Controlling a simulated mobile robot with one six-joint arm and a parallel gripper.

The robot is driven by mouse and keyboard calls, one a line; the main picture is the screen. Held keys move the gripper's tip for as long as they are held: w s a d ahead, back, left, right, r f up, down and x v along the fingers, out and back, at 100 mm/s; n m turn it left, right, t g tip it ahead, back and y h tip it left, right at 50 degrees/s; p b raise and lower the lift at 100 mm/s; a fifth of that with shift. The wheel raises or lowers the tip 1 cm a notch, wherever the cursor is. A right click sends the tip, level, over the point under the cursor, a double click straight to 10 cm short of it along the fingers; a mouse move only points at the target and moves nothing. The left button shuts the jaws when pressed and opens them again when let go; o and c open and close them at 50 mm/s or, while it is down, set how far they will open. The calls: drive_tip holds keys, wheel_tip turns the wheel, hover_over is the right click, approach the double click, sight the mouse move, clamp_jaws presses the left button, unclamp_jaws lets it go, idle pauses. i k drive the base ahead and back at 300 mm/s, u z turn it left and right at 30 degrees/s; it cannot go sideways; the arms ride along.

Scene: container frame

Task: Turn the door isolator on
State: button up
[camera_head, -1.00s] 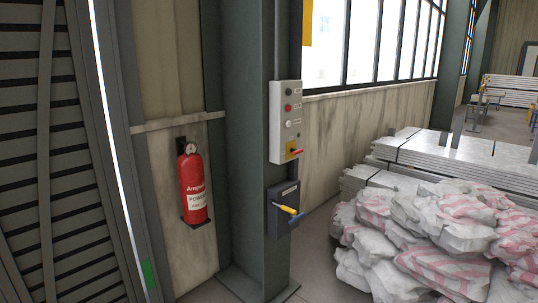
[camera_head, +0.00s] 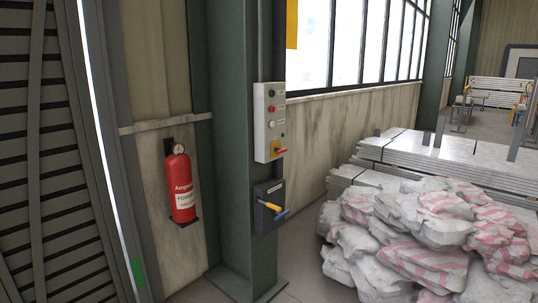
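A light grey control panel (camera_head: 262,122) is fixed to a green steel column, with several round buttons in a vertical row. At its bottom is a red rotary switch on a yellow plate (camera_head: 279,149); its exact angle is too small to tell. Below it, a dark box (camera_head: 262,220) carries a yellow lever with a blue tip (camera_head: 284,213), slanting down to the right. Neither label is readable, so I cannot tell which of the two is the door isolator. My gripper is not in view.
A red fire extinguisher (camera_head: 181,186) hangs on the wall left of the column (camera_head: 232,130). A slatted dark door (camera_head: 40,160) is at far left. White and pink sacks (camera_head: 400,235) and stacked panels (camera_head: 450,150) fill the right. Some floor shows near the column.

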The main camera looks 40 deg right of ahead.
sight(280, 150)
drive_tip(key=z, duration=0.25)
drive_tip(key=i, duration=1)
drive_tip(key=u, duration=0.25)
